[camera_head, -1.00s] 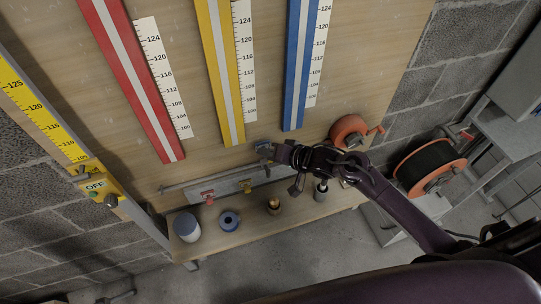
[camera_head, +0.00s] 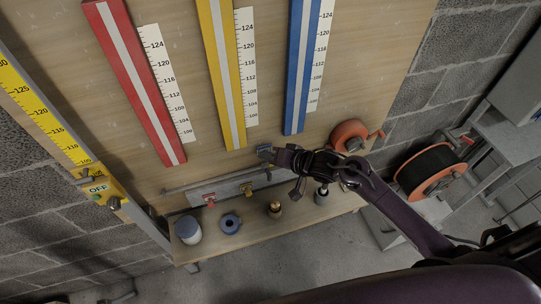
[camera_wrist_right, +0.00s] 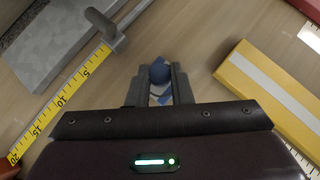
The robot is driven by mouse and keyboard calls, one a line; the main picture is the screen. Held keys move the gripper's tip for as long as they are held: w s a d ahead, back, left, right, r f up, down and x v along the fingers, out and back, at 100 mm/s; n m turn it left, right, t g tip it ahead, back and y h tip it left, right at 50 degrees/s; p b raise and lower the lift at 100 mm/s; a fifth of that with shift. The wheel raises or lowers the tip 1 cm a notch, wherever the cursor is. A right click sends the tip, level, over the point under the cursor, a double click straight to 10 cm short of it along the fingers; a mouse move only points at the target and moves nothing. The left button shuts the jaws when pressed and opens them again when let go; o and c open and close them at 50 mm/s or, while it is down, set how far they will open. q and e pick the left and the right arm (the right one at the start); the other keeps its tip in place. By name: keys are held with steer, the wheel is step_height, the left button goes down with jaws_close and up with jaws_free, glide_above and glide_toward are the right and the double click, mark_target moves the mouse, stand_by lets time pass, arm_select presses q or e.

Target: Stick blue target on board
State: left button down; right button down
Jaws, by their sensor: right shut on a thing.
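The wooden board (camera_head: 200,120) carries a red strip (camera_head: 135,85), a yellow strip (camera_head: 220,75) and a blue strip (camera_head: 297,65), each with a white ruler beside it. My right gripper (camera_head: 266,150) is at the board's lower part, between and just below the lower ends of the yellow and blue strips. My left gripper is not in view.
A grey metal bar (camera_head: 230,187) with red and yellow clips runs along the board's bottom. The shelf (camera_head: 245,238) below holds a blue-and-white roll (camera_head: 188,230), a blue ring (camera_head: 230,224) and a brass piece (camera_head: 274,209). An orange reel (camera_head: 349,136) hangs at the right.

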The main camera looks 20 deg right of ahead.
steer(key=shift+p, duration=0.75)
stand_by(1.0)
steer(key=shift+w, duration=0.5)
stand_by(0.8)
stand_by(0.4)
steer(key=c, duration=1.2)
jaws_free()
steer(key=shift+o, duration=0.4)
steer(key=o, duration=0.4)
